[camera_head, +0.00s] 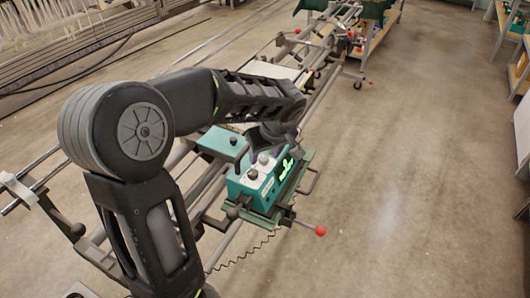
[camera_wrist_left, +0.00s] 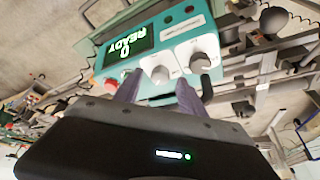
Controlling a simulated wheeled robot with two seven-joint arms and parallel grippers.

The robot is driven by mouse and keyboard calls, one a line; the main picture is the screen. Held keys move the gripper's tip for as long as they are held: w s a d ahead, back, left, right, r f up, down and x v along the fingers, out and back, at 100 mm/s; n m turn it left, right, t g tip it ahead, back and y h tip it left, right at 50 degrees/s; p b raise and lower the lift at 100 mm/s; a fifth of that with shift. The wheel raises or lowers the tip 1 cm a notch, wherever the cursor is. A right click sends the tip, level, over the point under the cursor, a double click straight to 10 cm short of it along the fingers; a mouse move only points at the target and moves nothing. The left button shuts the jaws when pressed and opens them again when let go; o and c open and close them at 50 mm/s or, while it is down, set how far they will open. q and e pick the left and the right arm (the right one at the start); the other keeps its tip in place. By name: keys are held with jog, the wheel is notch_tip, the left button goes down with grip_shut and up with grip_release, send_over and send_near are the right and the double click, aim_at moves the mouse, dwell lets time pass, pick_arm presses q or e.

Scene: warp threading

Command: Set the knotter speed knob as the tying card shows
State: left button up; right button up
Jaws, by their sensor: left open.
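The teal knotter (camera_head: 262,185) sits on the rail frame in the head view. In the left wrist view its panel (camera_wrist_left: 172,38) carries a lit green display (camera_wrist_left: 129,45) reading "0 READY". Two grey round knobs, one nearer the display (camera_wrist_left: 157,69) and one farther right (camera_wrist_left: 200,62), sit along the panel's near edge. I cannot tell which sets the speed. My left gripper (camera_wrist_left: 158,92) is open, its two fingers pointing at the knob nearer the display, apparently without holding it. I cannot make out a tying card. My right gripper is out of view.
A red-tipped lever (camera_head: 320,231) sticks out at the knotter's near right. A coiled cable (camera_head: 245,252) hangs below it. Long metal rails run away to the back. The floor (camera_head: 400,170) to the right is clear.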

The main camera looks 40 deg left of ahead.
pick_arm(q)
jog(key=shift+f, duration=0.2)
jog(key=shift+c, duration=0.3)
grip_shut()
